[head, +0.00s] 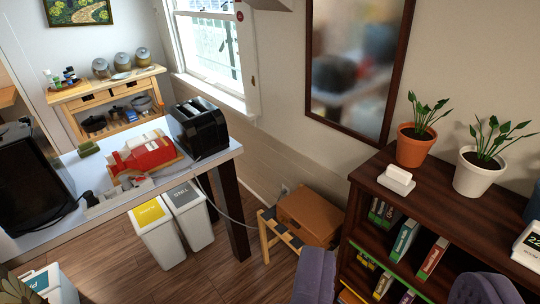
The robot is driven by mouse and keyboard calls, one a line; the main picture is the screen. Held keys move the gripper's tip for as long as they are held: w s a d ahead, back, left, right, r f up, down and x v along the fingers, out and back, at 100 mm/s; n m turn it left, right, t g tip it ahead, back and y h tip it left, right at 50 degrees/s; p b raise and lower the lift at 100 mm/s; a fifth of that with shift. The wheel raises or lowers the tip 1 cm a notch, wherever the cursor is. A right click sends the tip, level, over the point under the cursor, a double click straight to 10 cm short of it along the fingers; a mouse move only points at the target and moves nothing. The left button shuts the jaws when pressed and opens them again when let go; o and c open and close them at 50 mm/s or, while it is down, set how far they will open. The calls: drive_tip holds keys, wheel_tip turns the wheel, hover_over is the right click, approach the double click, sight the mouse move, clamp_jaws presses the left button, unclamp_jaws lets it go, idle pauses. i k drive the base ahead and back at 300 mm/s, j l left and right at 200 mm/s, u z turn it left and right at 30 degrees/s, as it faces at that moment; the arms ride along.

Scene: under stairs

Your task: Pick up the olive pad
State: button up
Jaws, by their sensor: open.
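A small olive-green pad (88,148) lies on the white table (62,232), at its far-left part, between the black oven-like box and the red appliance. It is small in view and appears unobstructed. My gripper (398,278) shows as two purple-grey fingers at the bottom right, spread wide apart with nothing held between them. It is in front of the dark bookshelf, well to the right of the pad and apart from it.
A red appliance (147,154) and black toaster (198,126) stand right of the pad. A black box (28,185) stands left. Two bins (160,238) stand below the table. A dark bookshelf (465,215) with potted plants fills the right. Bare floor lies in front of the bins.

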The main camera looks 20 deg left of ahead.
sight(89, 147)
drive_tip(key=i+j+u, duration=0.15)
drive_tip(key=i+u, duration=0.15)
drive_tip(key=u, duration=0.15)
drive_tip(key=i+u, duration=0.45)
drive_tip(key=i+l+u, duration=0.1)
drive_tip(key=u, duration=0.35)
drive_tip(key=i+l+u, duration=0.25)
drive_tip(key=i+u, duration=0.2)
